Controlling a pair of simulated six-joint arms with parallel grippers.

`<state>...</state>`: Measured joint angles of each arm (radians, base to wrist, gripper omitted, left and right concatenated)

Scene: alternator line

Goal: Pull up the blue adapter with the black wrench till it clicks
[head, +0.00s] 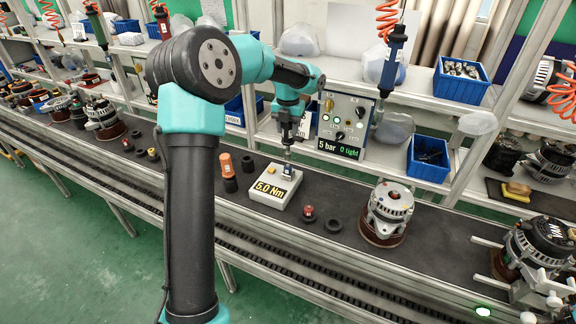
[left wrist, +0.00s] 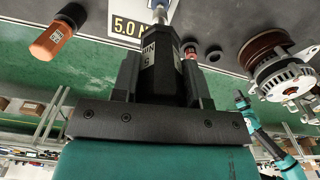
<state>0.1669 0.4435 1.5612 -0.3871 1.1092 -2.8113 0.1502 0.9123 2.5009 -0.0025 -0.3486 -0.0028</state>
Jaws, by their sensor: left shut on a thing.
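My left gripper (head: 288,132) is shut on the black wrench (left wrist: 160,72), a dark tool with a pale label and a silver shaft. The wrench points down, and its shaft end (head: 287,155) reaches the top of the white tester block (head: 262,191) marked 5.0 Nm. The block also shows at the top edge of the left wrist view (left wrist: 95,22). My right gripper is in neither view.
An orange cylinder (head: 226,165) stands left of the block. A small red-topped part (head: 308,213) and a black ring (head: 333,225) lie to its right, then an alternator (head: 389,212). A control panel (head: 346,125) stands behind. A blue screwdriver (head: 391,60) hangs above.

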